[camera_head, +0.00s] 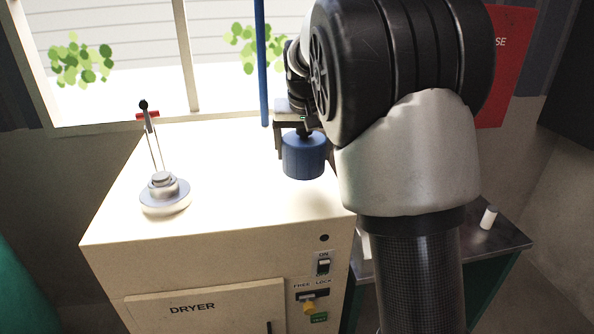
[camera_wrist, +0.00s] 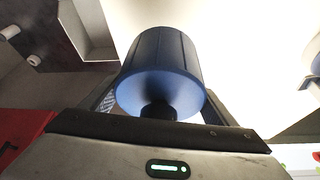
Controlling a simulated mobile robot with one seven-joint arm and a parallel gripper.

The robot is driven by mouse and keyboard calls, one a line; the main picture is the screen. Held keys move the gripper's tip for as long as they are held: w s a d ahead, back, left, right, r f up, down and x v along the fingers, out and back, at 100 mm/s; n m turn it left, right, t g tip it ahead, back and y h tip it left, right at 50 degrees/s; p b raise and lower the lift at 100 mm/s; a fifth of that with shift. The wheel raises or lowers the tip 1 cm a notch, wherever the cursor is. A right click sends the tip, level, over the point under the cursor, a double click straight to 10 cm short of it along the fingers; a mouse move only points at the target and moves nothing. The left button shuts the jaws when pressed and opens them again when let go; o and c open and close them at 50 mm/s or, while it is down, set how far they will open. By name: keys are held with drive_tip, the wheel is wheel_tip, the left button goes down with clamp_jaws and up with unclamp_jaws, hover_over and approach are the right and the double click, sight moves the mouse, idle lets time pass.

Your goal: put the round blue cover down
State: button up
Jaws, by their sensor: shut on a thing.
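The round blue cover (camera_head: 303,156) is a short blue cylinder with a dark knob on top. My gripper (camera_head: 301,131) is shut on its knob from above, over the right part of the dryer top. In the wrist view the blue cover (camera_wrist: 160,65) fills the middle, with its knob (camera_wrist: 158,110) between the fingers of my gripper (camera_wrist: 158,114). The cover looks upright. I cannot tell for sure whether its bottom touches the cream dryer top (camera_head: 245,205) or hangs just above it.
A dark side table (camera_head: 508,235) with a small white cylinder (camera_head: 489,217) is at right. A blue pole (camera_head: 263,60) rises behind.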

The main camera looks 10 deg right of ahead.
drive_tip(key=shift+f, duration=2.6)
drive_tip(key=o, duration=1.2)
